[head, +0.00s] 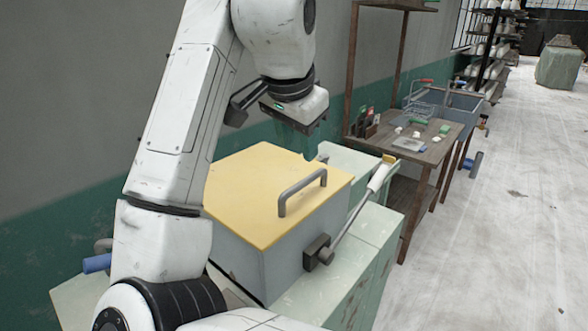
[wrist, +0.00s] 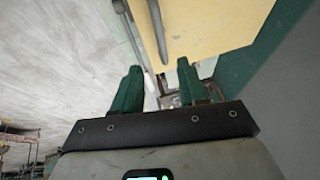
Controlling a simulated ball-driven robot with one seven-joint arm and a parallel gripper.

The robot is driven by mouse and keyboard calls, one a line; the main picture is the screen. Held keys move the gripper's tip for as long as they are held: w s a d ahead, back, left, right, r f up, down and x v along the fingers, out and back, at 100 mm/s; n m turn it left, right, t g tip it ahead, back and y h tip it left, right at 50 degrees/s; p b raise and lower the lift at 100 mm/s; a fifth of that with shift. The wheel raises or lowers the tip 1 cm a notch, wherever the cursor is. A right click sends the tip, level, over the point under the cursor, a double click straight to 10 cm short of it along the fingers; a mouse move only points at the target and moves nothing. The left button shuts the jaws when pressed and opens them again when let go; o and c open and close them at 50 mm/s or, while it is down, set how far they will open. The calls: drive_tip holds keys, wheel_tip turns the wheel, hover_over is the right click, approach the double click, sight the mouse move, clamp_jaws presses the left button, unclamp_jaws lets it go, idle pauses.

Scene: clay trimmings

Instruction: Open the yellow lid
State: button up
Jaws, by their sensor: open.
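The yellow lid (head: 262,190) lies flat and closed on a grey box (head: 285,270) in the head view. A grey bar handle (head: 302,190) stands on the lid near its right edge. My gripper (head: 308,152) hangs above the lid's far right part, apart from the handle. In the wrist view the green fingers of my gripper (wrist: 158,85) are spread with nothing between them. The yellow lid (wrist: 215,28) fills the top right there, with the handle (wrist: 157,30) beyond the fingertips. The fingertips are partly hard to make out in the head view.
A pale lever (head: 352,210) with a dark pivot runs along the box's right side. The box stands on a pale green bench (head: 378,232) by the wall. Beyond it is a wooden table (head: 432,150) with tools. The floor at right is clear.

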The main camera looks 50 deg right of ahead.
sight(304, 180)
drive_tip(key=x, duration=1)
drive_tip(key=shift+w+d+f, duration=0.15)
drive_tip(key=shift+f, duration=0.05)
clamp_jaws()
idle(0.5)
